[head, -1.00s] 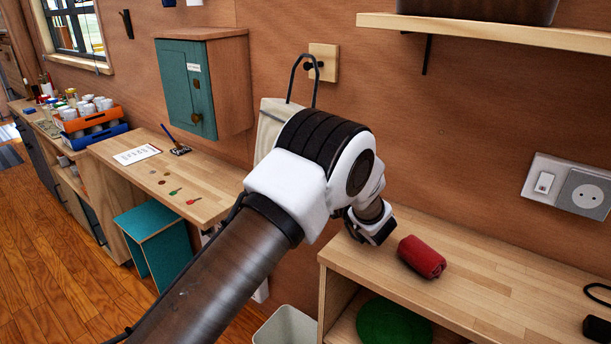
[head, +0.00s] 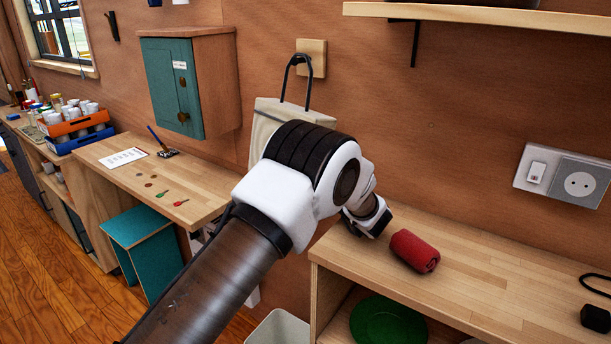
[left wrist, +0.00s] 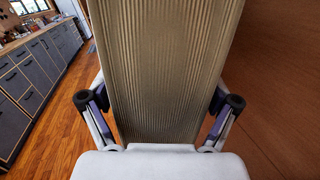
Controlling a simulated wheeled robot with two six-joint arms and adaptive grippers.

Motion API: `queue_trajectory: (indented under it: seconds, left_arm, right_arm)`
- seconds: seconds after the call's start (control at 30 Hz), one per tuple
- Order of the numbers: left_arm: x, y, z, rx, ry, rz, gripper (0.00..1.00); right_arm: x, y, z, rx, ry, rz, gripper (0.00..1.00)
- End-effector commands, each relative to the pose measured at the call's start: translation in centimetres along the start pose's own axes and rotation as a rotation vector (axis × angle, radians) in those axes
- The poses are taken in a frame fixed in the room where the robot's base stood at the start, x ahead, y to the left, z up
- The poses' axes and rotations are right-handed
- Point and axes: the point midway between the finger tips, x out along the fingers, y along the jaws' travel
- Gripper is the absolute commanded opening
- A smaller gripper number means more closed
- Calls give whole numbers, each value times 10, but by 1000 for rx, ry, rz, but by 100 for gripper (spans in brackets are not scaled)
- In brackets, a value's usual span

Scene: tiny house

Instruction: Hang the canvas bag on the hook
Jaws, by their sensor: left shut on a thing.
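The beige canvas bag (head: 262,128) hangs upright by the wall, its lower part hidden behind my left arm in the head view. Its dark handle loop (head: 285,77) stands above it and overlaps the wooden hook plate (head: 311,58) on the wall. The hook itself is hidden by the loop, so I cannot tell whether the loop is on it or only in front. In the left wrist view, my left gripper (left wrist: 160,108) is shut on the ribbed bag (left wrist: 160,60), with a finger at either side. My right gripper is not in view.
A teal wall cabinet (head: 173,88) is left of the bag. A shelf (head: 480,17) juts out at upper right. A wooden bench (head: 500,270) below bears a red roll (head: 414,251). A workbench (head: 205,189) and teal stool (head: 145,228) stand at left.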

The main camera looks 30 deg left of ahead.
Motion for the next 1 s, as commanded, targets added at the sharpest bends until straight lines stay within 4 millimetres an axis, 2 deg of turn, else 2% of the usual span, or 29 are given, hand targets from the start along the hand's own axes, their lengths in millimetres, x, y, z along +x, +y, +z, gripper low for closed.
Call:
queue_trajectory:
  seconds: [0.33, 0.37, 0.4, 0.77, 0.87, 1.0]
  left_arm:
    - [0, 0, 1, -1, -2, 0, 23]
    - [0, 0, 1, -1, -2, 0, 91]
    - [0, 0, 1, -1, -2, 0, 100]
    - [-2, 0, -1, 1, 1, -1, 100]
    - [-12, -1, 0, 1, -1, -2, 100]
    - [-37, -1, 1, 2, -3, -4, 100]
  right_arm:
    - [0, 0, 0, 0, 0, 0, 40]
    - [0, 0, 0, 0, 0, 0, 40]
    - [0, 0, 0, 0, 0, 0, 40]
    - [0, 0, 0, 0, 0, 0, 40]
    - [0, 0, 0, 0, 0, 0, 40]
    - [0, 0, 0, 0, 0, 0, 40]
